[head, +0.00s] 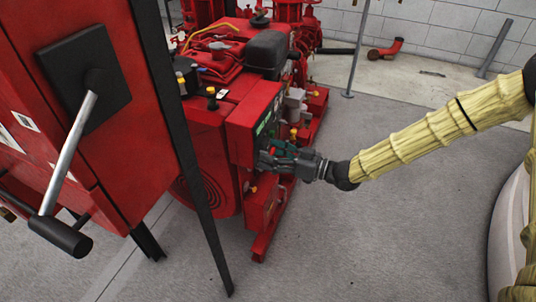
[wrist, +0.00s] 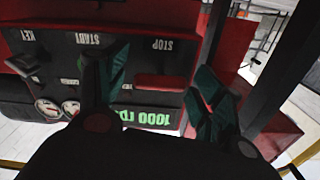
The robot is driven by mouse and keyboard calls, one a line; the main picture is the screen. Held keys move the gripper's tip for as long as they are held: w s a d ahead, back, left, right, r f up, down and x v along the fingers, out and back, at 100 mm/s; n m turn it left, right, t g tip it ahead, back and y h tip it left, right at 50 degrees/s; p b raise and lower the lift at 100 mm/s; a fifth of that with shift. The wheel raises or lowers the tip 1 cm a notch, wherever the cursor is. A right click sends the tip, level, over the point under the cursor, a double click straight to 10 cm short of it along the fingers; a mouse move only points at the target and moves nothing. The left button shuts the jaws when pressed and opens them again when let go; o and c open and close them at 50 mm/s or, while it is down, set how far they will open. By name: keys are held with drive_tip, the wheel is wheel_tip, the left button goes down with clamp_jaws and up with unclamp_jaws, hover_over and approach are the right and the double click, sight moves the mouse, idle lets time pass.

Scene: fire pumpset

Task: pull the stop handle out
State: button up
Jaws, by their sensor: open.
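The engine's control panel (head: 254,125) is a red-framed black box in the head view. In the wrist view it appears upside down, with a STOP label (wrist: 175,45). The stop handle (wrist: 163,82) is a short red bar near this label. My gripper (wrist: 162,68) is open, with one green-padded finger on each side of the red bar. No finger clearly touches it. In the head view my gripper (head: 266,154) is at the panel's face and hides the handle.
A START label (wrist: 82,39), a KEY label (wrist: 28,35), two round gauges (wrist: 58,107) and a green 1000 rpm display (wrist: 145,118) share the panel. A red cabinet (head: 80,160) with a metal lever (head: 70,150) stands at left. Grey floor (head: 390,230) is clear at right.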

drive_tip(key=shift+w+a, duration=0.2)
drive_tip(key=shift+a, duration=0.45)
drive_tip(key=shift+c, duration=0.2)
drive_tip(key=c, duration=1.4)
drive_tip(key=shift+p+v, duration=0.4)
drive_tip(key=shift+v, duration=0.7)
drive_tip(key=o, duration=1.4)
drive_tip(key=shift+o, duration=0.2)
drive_tip(key=v, duration=1.2)
